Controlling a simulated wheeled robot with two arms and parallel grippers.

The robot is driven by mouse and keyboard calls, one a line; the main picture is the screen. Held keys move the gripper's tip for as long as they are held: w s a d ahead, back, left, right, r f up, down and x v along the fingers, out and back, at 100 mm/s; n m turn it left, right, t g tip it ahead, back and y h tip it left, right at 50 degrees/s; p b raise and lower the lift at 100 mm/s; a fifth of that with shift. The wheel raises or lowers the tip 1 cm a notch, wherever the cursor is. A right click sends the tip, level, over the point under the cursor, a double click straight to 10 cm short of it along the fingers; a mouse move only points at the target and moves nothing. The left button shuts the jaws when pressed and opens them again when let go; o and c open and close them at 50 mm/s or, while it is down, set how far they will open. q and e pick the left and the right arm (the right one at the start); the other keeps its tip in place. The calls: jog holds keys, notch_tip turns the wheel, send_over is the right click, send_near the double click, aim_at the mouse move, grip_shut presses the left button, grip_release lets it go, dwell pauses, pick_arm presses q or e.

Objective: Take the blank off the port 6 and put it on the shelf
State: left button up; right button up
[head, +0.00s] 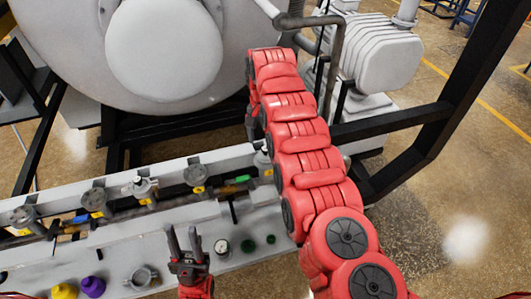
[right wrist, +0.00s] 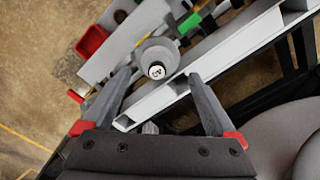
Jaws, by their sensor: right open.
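In the right wrist view, a round grey flange (right wrist: 157,54) with a small black-and-white disc at its centre lies ahead of my right gripper (right wrist: 160,80). The gripper's fingers are open on either side of the line to it, with nothing between them. I cannot tell whether this is the port 6 blank. In the head view, several ports (head: 95,198) with yellow tags stand along a pale rail; their numbers are too small to read. The pale shelf (head: 185,272) runs in front. My left gripper (head: 184,238) is upright over the shelf, fingers apart and empty.
On the shelf are a yellow cap (head: 64,291), a purple cap (head: 92,287), a metal clamp (head: 142,277), a gauge (head: 221,246) and green caps (head: 249,246). The furnace (head: 165,50) stands behind. A black frame (head: 440,120) is right of my right arm.

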aim_at(266, 148)
jog(key=f, duration=0.1)
jog(key=f+p, duration=0.2)
jog(key=shift+d+f, duration=0.2)
jog(key=shift+d, duration=0.1)
jog(key=shift+f, duration=0.2)
grip_shut()
